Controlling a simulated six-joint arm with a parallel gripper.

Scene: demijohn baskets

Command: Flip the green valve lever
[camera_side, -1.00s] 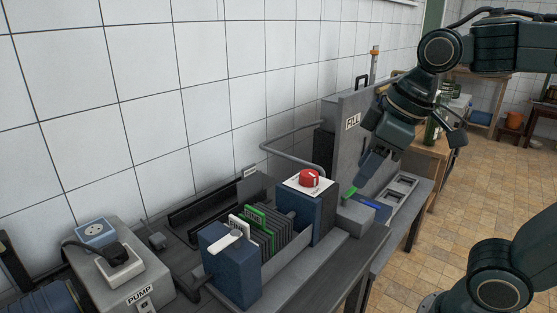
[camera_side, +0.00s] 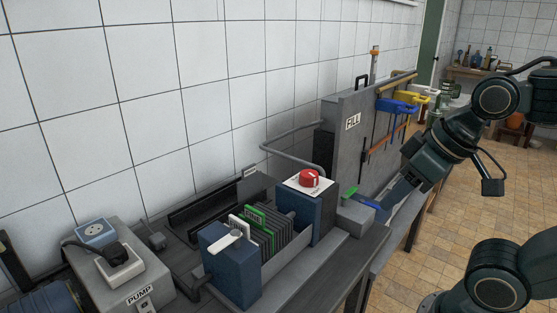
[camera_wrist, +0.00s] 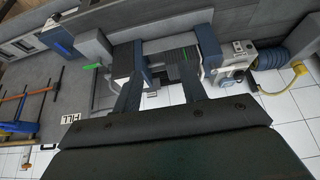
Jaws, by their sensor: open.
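The green valve lever (camera_side: 350,192) sits low beside the blue block with the red knob (camera_side: 310,178) in the side view. It also shows in the wrist view (camera_wrist: 92,67), left of my gripper's fingers. My gripper (camera_side: 388,206) is just right of the lever in the side view, near a blue lever (camera_side: 364,202), and seems apart from the green one. In the wrist view my gripper (camera_wrist: 160,85) is open, its two dark fingers spread with nothing held between them. The exact gap to the lever cannot be told.
A grey panel marked FILL (camera_side: 350,125) stands behind, with blue and yellow handles (camera_side: 400,104). A filter press with dark plates (camera_side: 270,233) stands left of the lever. A pump box (camera_side: 130,285) is at the front left. A curved grey pipe (camera_side: 295,143) runs along the wall.

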